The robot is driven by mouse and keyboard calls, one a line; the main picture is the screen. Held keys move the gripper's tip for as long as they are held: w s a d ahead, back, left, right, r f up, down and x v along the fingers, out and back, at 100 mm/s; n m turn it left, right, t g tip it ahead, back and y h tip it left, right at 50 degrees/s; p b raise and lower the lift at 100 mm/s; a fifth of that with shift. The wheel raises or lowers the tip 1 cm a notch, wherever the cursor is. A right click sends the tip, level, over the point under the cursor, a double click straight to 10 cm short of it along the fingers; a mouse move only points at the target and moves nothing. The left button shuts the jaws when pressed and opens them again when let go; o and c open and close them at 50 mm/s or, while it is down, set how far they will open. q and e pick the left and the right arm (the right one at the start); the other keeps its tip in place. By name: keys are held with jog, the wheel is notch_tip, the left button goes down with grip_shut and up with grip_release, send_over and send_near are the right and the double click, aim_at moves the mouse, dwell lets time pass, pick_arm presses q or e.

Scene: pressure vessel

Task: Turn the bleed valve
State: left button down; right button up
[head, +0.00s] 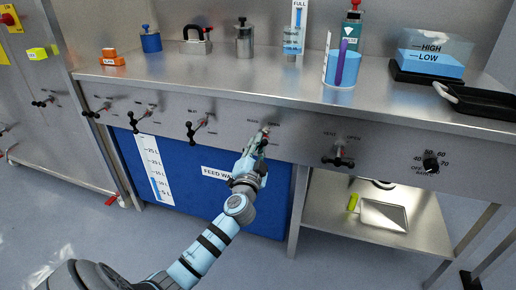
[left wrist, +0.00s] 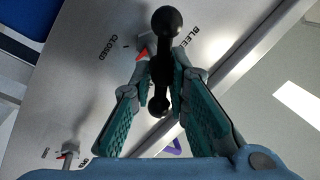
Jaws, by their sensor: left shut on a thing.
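The bleed valve (left wrist: 166,22) has a dark bar handle with round black knobs at its ends and a red pointer (left wrist: 142,54) beside its hub. The panel around it is marked CLOSED and, partly hidden, BLEED. My left gripper (left wrist: 159,84) is shut on the handle, with one teal-padded finger on each side of the bar. In the head view my left gripper (head: 262,143) is at the middle of the bench's front panel and hides most of the valve. My right gripper is not in view.
Other valves, such as one to the right (head: 338,158), and a dial (head: 431,163) sit along the same panel. A blue feed water tank (head: 185,180) stands below.

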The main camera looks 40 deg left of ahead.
pick_arm(q)
jog(key=m, duration=0.4)
jog(key=shift+f+t+h, duration=0.1)
jog(key=shift+t+h, duration=0.2)
jog(key=shift+t, duration=0.1)
jog(key=shift+f+m+t+h+b, duration=0.1)
jog(key=shift+m+t+h+b, duration=0.4)
jog(key=shift+m, duration=2.1)
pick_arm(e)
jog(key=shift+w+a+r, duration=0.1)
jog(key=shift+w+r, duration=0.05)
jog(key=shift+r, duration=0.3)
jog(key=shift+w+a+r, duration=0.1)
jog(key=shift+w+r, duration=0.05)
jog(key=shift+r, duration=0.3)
pick_arm(q)
jog(key=shift+m, duration=0.3)
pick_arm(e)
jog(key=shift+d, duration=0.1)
pick_arm(q)
jog(key=c, duration=1.7)
grip_release()
jog(key=shift+o, duration=0.2)
jog(key=shift+s+d+f, duration=0.15)
jog(key=shift+s, duration=0.05)
jog(key=v, duration=1.1)
jog(key=shift+s, duration=0.35)
